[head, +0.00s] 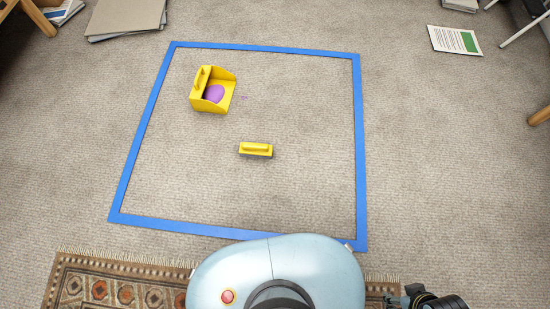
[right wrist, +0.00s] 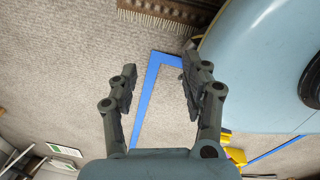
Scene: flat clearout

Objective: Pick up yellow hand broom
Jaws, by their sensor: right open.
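The yellow hand broom (head: 256,149) lies on the carpet near the middle of the blue taped square, its yellow handle on top and a dark edge below. The yellow dustpan (head: 228,96) stands farther back and to the left, with purple stuff (head: 214,93) in it. My right gripper (head: 398,297) is at the bottom right of the head view, outside the square and well apart from the broom. In the right wrist view its fingers (right wrist: 160,64) are spread and empty. Yellow parts (right wrist: 235,156) show there behind a finger; I cannot tell which thing each belongs to. My left gripper is not in view.
Blue tape (head: 362,150) outlines a square on the carpet. A patterned rug (head: 120,283) lies at the front left. Flat cardboard (head: 126,17) lies at the back left, a paper sheet (head: 455,40) at the back right. Carpet around the broom is clear.

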